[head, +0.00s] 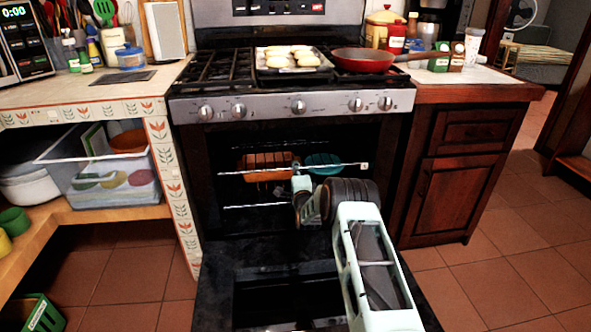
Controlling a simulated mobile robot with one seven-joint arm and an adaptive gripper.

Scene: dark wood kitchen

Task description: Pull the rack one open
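The oven (210,160) is in the middle of the head view with its door (225,285) folded down open. Inside, the front bar of a rack (240,171) runs across the opening. An orange dish (265,162) and a teal bowl (324,160) are behind this bar, at about its level. A lower rack bar (250,206) shows beneath it. No label tells which rack is rack one. My gripper (300,184) is at the middle of the upper bar, seemingly at or touching it. Its fingers are small and partly hidden by my wrist, so I cannot tell whether they grip the bar.
A tiled counter with a clear bin (105,170) stands left. A dark wood cabinet (460,165) stands right. Open tiled floor (500,275) lies at the right.

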